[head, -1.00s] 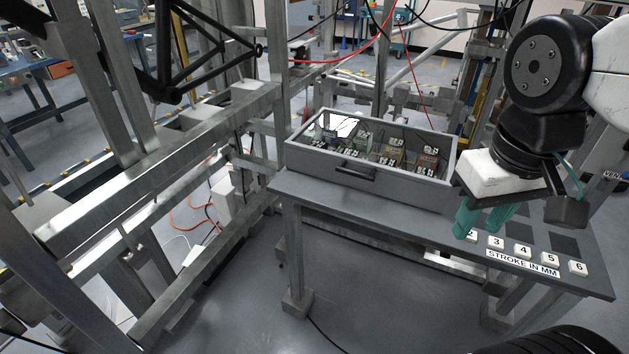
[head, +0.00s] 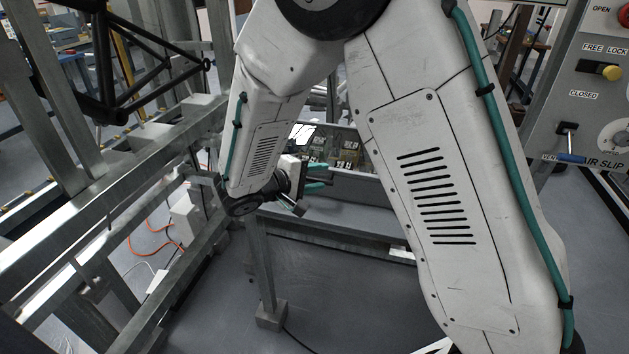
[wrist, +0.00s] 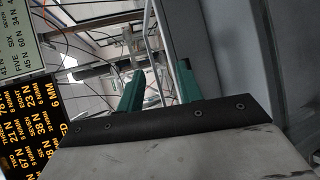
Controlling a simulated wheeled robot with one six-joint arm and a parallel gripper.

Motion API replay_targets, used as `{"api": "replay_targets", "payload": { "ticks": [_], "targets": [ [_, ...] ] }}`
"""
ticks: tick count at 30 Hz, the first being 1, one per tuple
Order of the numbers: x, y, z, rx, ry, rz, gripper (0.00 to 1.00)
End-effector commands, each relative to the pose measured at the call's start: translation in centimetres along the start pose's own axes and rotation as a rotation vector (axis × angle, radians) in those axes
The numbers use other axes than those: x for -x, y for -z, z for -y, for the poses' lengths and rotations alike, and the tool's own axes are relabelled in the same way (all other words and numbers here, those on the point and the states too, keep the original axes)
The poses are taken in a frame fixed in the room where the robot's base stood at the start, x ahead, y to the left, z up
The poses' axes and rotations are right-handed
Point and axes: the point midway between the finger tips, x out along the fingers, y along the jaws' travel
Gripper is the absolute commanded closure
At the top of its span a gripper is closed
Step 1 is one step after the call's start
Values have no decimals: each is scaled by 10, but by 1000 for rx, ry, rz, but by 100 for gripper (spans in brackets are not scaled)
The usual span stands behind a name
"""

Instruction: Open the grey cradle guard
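The grey box with a clear top (head: 375,187), apparently the cradle guard, stands on the bench. My arm hides much of it, and several labelled items show inside. My gripper (head: 318,177) is low at the box's front left, its teal fingers pointing right. In the wrist view the two fingers (wrist: 158,88) stand apart, and I see nothing clearly held between them. A dark piece beside the fingertips in the head view could be the box's front handle; I cannot tell whether they touch it. A grey surface (wrist: 228,50) fills the right of the wrist view.
The grey bench (head: 310,212) runs under the box. Steel frame beams (head: 150,165) stand close on the left. A control panel (head: 590,90) with OPEN, FREE LOCK and CLOSED labels stands at right. Printed force charts (wrist: 30,110) edge the wrist view.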

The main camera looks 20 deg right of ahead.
Motion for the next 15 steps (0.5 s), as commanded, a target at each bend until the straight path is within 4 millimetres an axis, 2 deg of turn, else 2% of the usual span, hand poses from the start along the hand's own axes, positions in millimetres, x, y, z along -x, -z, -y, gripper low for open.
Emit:
{"api": "replay_targets", "payload": {
  "ticks": [1,6,11,15],
  "targets": [
    [4,15,17,17,-33,-43,64],
    [13,44,45,29,-100,-143,64],
    [8,52,52,30,-115,-168,64],
    [-13,55,49,29,-114,-165,64]
  ]
}}
